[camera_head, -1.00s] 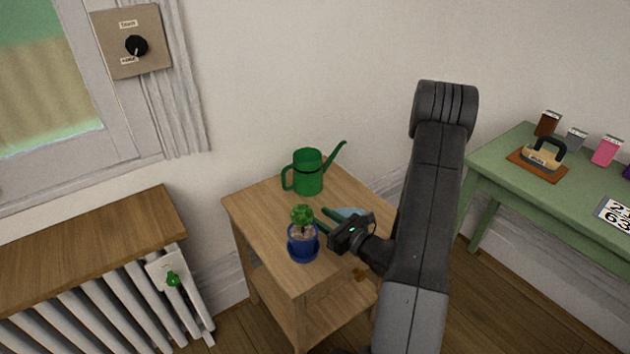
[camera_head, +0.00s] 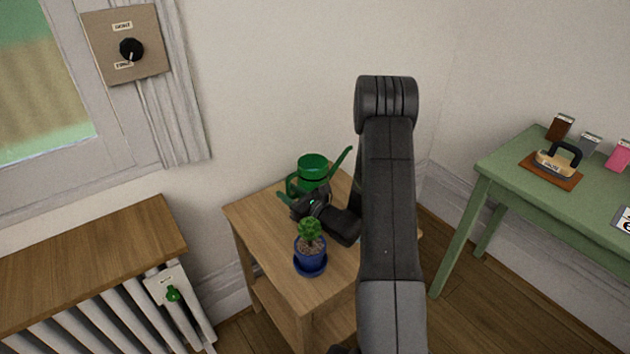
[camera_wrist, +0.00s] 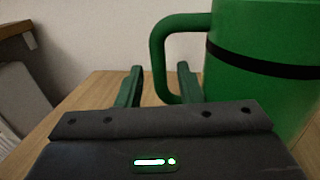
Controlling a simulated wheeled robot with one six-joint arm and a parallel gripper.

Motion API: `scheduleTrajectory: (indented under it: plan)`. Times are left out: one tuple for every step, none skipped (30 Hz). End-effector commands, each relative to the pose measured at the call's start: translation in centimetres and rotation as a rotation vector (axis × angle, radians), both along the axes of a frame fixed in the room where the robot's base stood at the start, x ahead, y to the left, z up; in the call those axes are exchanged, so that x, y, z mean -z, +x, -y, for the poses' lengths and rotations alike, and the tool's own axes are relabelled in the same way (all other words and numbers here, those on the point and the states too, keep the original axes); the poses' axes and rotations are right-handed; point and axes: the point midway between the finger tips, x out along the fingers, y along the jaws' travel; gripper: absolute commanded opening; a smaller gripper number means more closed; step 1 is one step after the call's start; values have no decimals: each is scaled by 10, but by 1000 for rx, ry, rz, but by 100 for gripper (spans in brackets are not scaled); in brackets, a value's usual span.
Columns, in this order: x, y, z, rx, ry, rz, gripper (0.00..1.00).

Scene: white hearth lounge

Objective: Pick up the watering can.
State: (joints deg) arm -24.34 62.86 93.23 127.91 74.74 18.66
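The green watering can (camera_head: 314,172) stands upright at the back of the wooden side table (camera_head: 262,232), its spout pointing up to the right. My gripper (camera_head: 285,201) is low at its front left, by the handle, and hides its lower part in the head view. In the wrist view the can's body with a black band (camera_wrist: 262,62) fills the right side, and its loop handle (camera_wrist: 158,52) is near the middle. My gripper's two fingers (camera_wrist: 159,84) are apart, with the handle's upright part between them in the picture. I cannot tell whether they touch it.
A plant in a blue pot (camera_head: 310,262) stands at the table's front, close below my wrist. A wood-topped radiator (camera_head: 90,245) is to the left. A green table (camera_head: 530,195) with a stamp-like object (camera_head: 556,160) and small boxes is to the right. The wall is behind.

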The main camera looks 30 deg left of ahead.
Motion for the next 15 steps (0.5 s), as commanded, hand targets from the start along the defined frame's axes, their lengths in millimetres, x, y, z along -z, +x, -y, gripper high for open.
scheduleTrajectory:
  plan:
    - [0, 1, -4, -1, 1, 0, 34]
    - [0, 2, -6, 0, 1, 0, 34]
    - [0, 2, -7, 1, 0, 0, 34]
    - [0, 2, -7, 1, 0, 0, 34]
    - [0, 3, -7, 2, 0, 0, 34]
    - [0, 2, -7, 2, 0, 0, 34]
    - [0, 2, -7, 2, 0, 0, 34]
    - [0, 2, -7, 2, 0, 0, 34]
    - [0, 2, -7, 2, 0, 0, 34]
    - [0, 2, -7, 1, 0, 0, 28]
    - [0, 2, -7, 1, 0, 0, 22]
    - [0, 2, -7, 1, 0, 0, 14]
    - [0, 2, -7, 1, 0, 0, 8]
    - [0, 2, -7, 1, 0, 0, 2]
    - [0, 2, -7, 1, 0, 0, 0]
